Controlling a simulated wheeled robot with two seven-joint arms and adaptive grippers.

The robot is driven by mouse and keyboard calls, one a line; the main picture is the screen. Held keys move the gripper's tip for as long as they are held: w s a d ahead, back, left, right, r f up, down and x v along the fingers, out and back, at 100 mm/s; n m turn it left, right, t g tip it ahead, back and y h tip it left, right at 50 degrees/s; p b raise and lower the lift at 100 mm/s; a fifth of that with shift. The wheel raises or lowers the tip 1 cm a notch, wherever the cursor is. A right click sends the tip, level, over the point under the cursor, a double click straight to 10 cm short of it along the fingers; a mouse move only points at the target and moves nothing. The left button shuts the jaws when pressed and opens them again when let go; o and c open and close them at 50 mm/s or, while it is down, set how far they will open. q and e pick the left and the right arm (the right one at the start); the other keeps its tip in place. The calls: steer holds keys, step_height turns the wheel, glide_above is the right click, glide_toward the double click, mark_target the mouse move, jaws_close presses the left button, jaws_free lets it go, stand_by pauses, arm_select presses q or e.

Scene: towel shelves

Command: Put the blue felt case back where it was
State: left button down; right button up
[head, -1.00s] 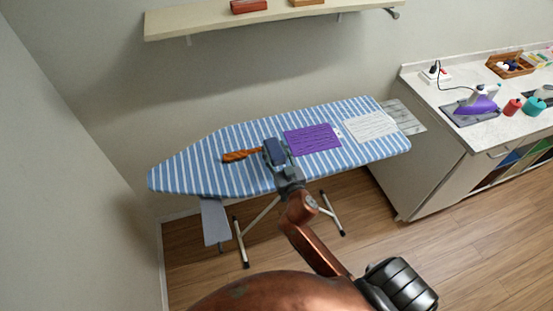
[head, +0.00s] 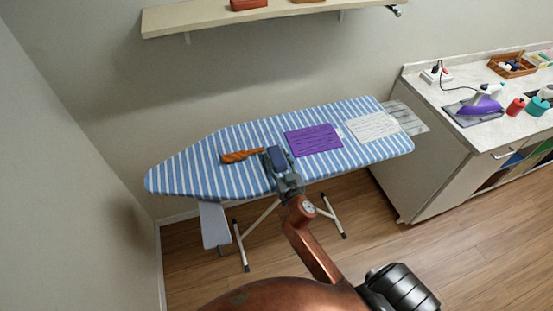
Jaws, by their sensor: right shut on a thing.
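The blue felt case (head: 277,157) is a small dark blue block above the middle of the striped ironing board. My right gripper (head: 279,165) is shut on it, with the arm reaching up from the bottom of the view. I cannot tell whether the case touches the board. An orange-brown twisted item (head: 241,156) lies on the board just left of the case. A purple cloth (head: 314,140) lies flat just right of it. My left gripper is not in view.
The ironing board (head: 190,175) also bears a white patterned cloth (head: 373,127) at right. A wall shelf (head: 200,20) with a red item (head: 248,4) hangs above. A counter (head: 440,100) at right holds a purple iron (head: 481,106), spools and a wooden tray (head: 512,65). The board's left end is clear.

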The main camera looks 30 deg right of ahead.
steer(key=shift+r, duration=0.1)
steer(key=o, duration=1.2)
steer(key=shift+c, duration=0.2)
steer(key=shift+s, duration=0.1)
steer(key=v, duration=1.2)
